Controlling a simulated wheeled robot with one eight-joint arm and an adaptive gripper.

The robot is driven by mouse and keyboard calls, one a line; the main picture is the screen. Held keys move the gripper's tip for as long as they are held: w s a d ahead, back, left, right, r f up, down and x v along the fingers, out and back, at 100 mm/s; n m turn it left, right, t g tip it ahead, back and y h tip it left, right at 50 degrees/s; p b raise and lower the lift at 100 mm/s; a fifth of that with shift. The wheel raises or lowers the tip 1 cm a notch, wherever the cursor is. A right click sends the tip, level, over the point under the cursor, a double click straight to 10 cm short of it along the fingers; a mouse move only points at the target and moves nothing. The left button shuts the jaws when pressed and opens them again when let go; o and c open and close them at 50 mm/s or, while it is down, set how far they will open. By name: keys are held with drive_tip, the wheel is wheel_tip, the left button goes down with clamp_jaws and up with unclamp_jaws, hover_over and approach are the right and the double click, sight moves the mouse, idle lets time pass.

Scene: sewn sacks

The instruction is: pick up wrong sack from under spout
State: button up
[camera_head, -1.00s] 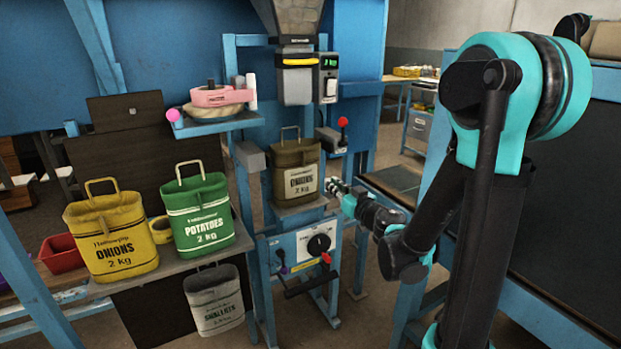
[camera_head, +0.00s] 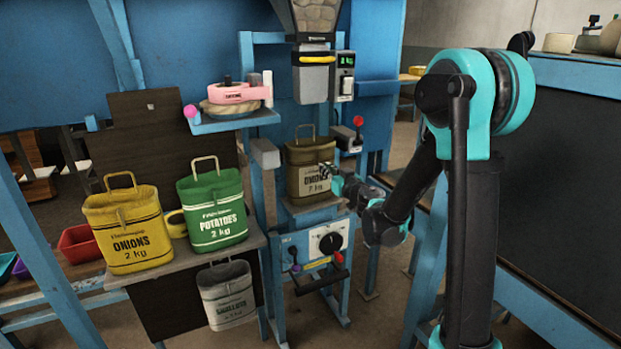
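An olive-brown sack (camera_head: 301,158) marked onions, 2 kg, stands upright with its handle up on a small platform under the grey spout (camera_head: 312,80). My gripper (camera_head: 326,172) is at the right front side of this sack, over the end of its lettering. It looks very close to the sack or touching it. The fingers are small and dark here, and I cannot tell whether they are open or closed. A yellow onions sack (camera_head: 130,228) and a green potatoes sack (camera_head: 213,210) stand on the shelf at left. A white shallots sack (camera_head: 227,293) hangs below.
A small blue shelf (camera_head: 235,121) with a pink tape dispenser (camera_head: 238,93) juts out left of the spout. A control box with a dial (camera_head: 330,242) sits below the platform. A red-knobbed lever (camera_head: 357,122) is at the right. A red bin (camera_head: 80,243) is at far left.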

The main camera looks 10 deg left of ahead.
sight(312, 166)
drive_tip(key=x, duration=0.4)
drive_tip(key=shift+w+a+f, duration=0.2)
drive_tip(key=shift+w, duration=0.1)
drive_tip(key=shift+c, duration=0.3)
clamp_jaws()
drive_tip(key=shift+r, duration=0.1)
